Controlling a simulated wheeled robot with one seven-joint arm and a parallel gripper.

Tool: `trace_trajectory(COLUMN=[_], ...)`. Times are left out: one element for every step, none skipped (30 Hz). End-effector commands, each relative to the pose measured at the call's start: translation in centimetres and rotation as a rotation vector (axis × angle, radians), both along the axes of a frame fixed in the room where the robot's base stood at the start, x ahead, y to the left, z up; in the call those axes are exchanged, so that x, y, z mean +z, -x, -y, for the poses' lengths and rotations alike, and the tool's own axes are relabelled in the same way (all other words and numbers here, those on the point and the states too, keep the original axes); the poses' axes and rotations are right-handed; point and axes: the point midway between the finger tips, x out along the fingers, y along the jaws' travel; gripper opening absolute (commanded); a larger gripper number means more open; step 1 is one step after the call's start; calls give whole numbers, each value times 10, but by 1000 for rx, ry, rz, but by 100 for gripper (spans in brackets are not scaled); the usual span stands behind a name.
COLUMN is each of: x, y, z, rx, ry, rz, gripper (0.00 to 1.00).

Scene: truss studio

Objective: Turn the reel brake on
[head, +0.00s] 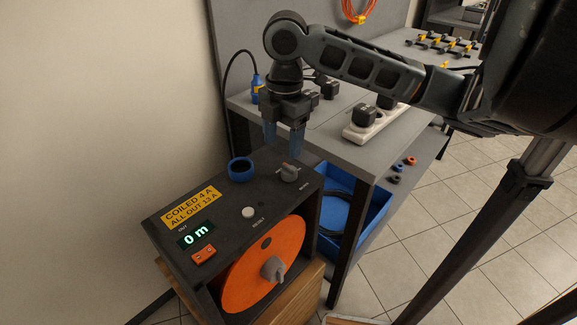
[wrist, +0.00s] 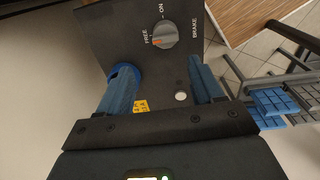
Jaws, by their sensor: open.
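The brake knob (head: 290,172) is a grey rotary knob on the dark top panel of the reel box (head: 225,225). In the wrist view the knob (wrist: 163,36) stands between the labels FREE, ON and BRAKE. Its orange mark points toward FREE. My gripper (head: 283,152) is open, pointing down, with its blue fingers just above the knob in the head view. In the wrist view the open fingers (wrist: 160,68) are spread to either side, with the knob ahead between them. Nothing is held. The orange reel (head: 262,265) with a grey crank shows at the box front.
A blue ring (head: 240,169) sits left of the knob. The panel also has a white button (head: 248,212), an orange switch (head: 203,254) and a display (head: 196,235) reading 0 m. A grey bench (head: 330,145) with a power strip (head: 375,124) stands behind; a blue bin (head: 378,212) sits below.

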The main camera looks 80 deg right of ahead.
Motion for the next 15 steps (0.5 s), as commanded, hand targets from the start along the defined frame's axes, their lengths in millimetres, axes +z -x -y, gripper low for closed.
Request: trace_trajectory(x=[-2,-3,-5,-7,-10,-15,-19,-24,-30,-35,-40,-46,-51,-55,-60], y=[8,11,14,15,15,15,15,14,15,14,14,14,14,14,14], z=[4,5,6,6,6,6,6,6,6,6,6,6,6,5,5], rx=[-3,-3,-3,-3,-3,-4,-4,-5,-4,-4,-5,-5,-5,-4,-4], ry=[4,5,5,5,4,5,4,3,4,4,3,4,3,3,3], rz=[-24,-34,-41,-44,-45,-44,-43,-43,-43,-42,-42,-43,-42,-41,-41], gripper=[66,66,66,66,66,66,66,66,66,66,66,66,66,66,66])
